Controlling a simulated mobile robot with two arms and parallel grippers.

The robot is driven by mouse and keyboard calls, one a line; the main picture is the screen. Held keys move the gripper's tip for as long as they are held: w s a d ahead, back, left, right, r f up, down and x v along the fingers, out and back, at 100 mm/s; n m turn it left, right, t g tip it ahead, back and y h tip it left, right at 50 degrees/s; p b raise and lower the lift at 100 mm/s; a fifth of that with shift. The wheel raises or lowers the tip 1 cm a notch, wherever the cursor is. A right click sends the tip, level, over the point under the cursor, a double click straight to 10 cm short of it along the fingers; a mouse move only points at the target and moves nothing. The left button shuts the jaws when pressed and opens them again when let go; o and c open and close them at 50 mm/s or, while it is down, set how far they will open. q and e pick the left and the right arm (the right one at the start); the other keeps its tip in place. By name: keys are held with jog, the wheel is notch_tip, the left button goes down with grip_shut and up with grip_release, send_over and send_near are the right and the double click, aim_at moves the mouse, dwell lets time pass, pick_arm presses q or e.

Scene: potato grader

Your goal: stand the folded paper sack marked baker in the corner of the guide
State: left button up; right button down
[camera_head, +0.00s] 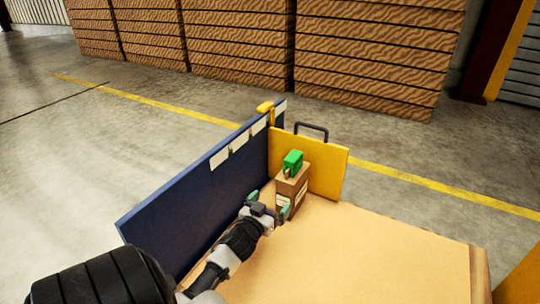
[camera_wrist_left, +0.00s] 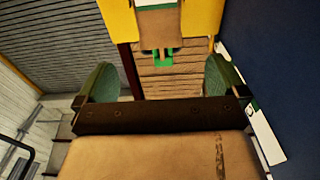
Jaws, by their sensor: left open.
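A brown folded paper sack (camera_head: 297,190) stands upright on the tan tabletop, close to where the guide's blue panel (camera_head: 190,205) meets its yellow panel (camera_head: 325,172). It has a pale label low on its front; I cannot read the marking. A green piece (camera_head: 293,160) sits on its top. My left gripper (camera_head: 268,205) is open just in front of the sack. In the left wrist view the open fingers (camera_wrist_left: 160,80) have nothing between them, and the sack (camera_wrist_left: 160,32) shows beyond them against the yellow panel (camera_wrist_left: 201,18). Whether the sack touches both panels is unclear.
The tabletop (camera_head: 385,255) is clear to the right of the sack. White tags (camera_head: 240,145) line the blue panel's top, with a yellow clamp-like piece (camera_head: 266,108) at its far end. A dark handle (camera_head: 312,127) rises behind the yellow panel. Stacked wooden crates (camera_head: 370,60) stand beyond.

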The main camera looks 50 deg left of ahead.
aim_at(284, 186)
pick_arm(q)
jog(key=b+x, duration=0.6)
jog(key=x, duration=0.4)
jog(key=shift+f, duration=0.15)
jog(key=shift+w+a, duration=0.2)
jog(key=shift+w, duration=0.15)
jog(key=c, duration=1.6)
